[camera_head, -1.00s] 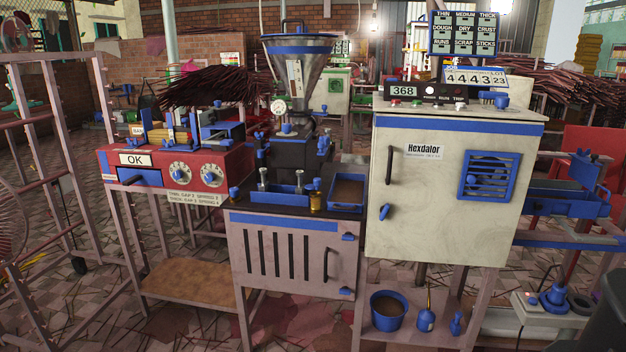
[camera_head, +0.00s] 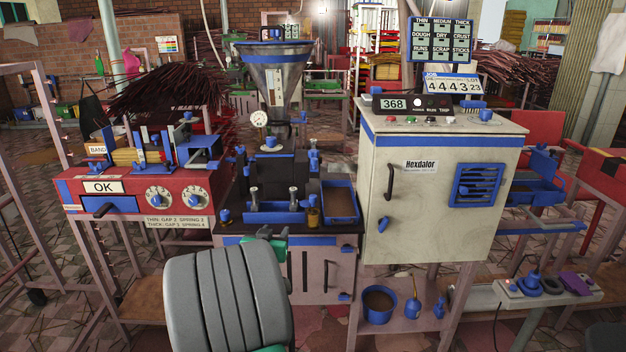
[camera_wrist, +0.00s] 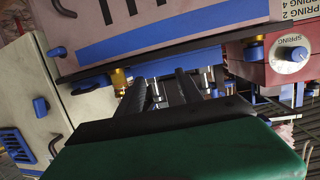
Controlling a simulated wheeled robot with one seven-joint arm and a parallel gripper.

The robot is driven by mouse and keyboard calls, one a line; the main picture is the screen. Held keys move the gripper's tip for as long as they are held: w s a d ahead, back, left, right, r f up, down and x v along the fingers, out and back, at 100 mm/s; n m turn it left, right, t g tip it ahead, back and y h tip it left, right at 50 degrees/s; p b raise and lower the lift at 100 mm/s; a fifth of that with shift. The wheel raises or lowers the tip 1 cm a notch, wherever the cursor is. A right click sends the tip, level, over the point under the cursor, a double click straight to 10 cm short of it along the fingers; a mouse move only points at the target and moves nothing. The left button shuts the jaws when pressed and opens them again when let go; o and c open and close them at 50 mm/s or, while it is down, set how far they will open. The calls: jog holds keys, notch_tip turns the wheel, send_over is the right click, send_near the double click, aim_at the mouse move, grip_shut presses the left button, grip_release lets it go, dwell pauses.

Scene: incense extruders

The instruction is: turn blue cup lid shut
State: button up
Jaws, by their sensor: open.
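The small brass cup (camera_head: 313,217) with its blue lid (camera_head: 313,201) stands upright at the front right of the dark machine bench, beside the blue tray of brown material. In the upside-down wrist view the brass cup (camera_wrist: 121,78) is at the left of centre, beyond my fingers. My gripper (camera_wrist: 163,88) shows there as two dark fingers spread apart, with nothing seen between them. It is apart from the cup. In the head view, my grey ribbed arm covers the lower left of the bench, and the fingers are largely hidden. I cannot tell how the lid is seated.
The cream cabinet (camera_head: 440,190) stands close on the right of the cup. The red control box (camera_head: 140,200) is on the left. The metal hopper (camera_head: 273,75) rises behind. A blue trough (camera_head: 285,212) with upright metal pins lies left of the cup.

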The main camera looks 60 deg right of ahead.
aim_at(312, 201)
jog(key=s+d+r+m+h, duration=0.1)
jog(key=s+d+r+h, duration=0.2)
jog(key=s+d+r, duration=0.3)
jog(key=shift+g, duration=0.4)
jog(key=x, duration=0.5)
jog(key=f+x, duration=0.1)
jog(key=x, duration=0.2)
jog(key=shift+s+d+f+p, duration=0.15)
jog(key=shift+s+d+p, duration=0.1)
jog(key=shift+s+p, duration=0.1)
jog(key=shift+c, duration=0.3)
grip_shut()
